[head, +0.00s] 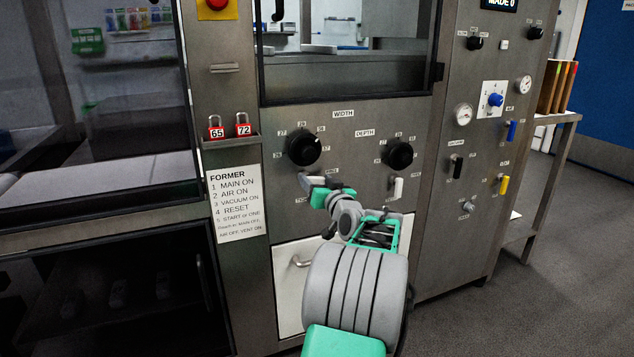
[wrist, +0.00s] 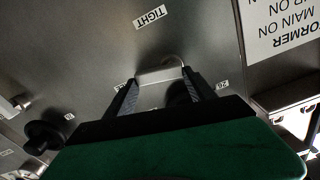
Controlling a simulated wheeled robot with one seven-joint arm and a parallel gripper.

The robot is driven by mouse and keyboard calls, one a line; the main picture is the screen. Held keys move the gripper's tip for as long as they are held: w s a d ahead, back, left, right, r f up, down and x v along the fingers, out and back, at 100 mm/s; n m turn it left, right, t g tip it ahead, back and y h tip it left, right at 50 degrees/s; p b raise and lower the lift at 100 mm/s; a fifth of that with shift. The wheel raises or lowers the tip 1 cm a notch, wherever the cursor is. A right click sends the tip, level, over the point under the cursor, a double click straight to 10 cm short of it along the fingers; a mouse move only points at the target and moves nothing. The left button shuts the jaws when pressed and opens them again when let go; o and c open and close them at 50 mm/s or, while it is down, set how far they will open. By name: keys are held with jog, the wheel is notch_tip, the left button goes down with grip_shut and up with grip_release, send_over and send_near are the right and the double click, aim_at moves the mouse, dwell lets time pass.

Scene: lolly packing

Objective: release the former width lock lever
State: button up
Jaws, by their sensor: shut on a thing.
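The width lock lever (wrist: 160,75) is a light grey handle below the black width knob (head: 303,148). In the upside-down wrist view it lies roughly sideways between the two dark fingers of my gripper (wrist: 160,92). My gripper is shut on it. In the head view my gripper (head: 316,184) is at the panel and hides most of the lever. A TIGHT label (wrist: 150,17) shows clear of the lever in the wrist view. Another small label beside a finger is partly hidden and unreadable.
The black depth knob (head: 397,154) and a white lever (head: 397,188) below it are to the right of my gripper. A padlock shelf (head: 230,142) and the FORMER instruction sheet (head: 234,204) are to the left. A white drawer front (head: 290,285) with a handle lies below.

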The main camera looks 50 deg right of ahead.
jog(key=c, duration=0.6)
jog(key=shift+o, duration=0.2)
jog(key=shift+f+n+b, duration=0.2)
jog(key=shift+n+b, duration=0.2)
jog(key=shift+b, duration=0.6)
jog(key=shift+n+b, duration=0.4)
jog(key=shift+b, duration=0.2)
jog(key=shift+r+n+b, duration=0.15)
jog(key=shift+n+b, duration=0.15)
jog(key=shift+r, duration=0.3)
jog(key=o, duration=1.4)
jog(key=shift+a, duration=0.1)
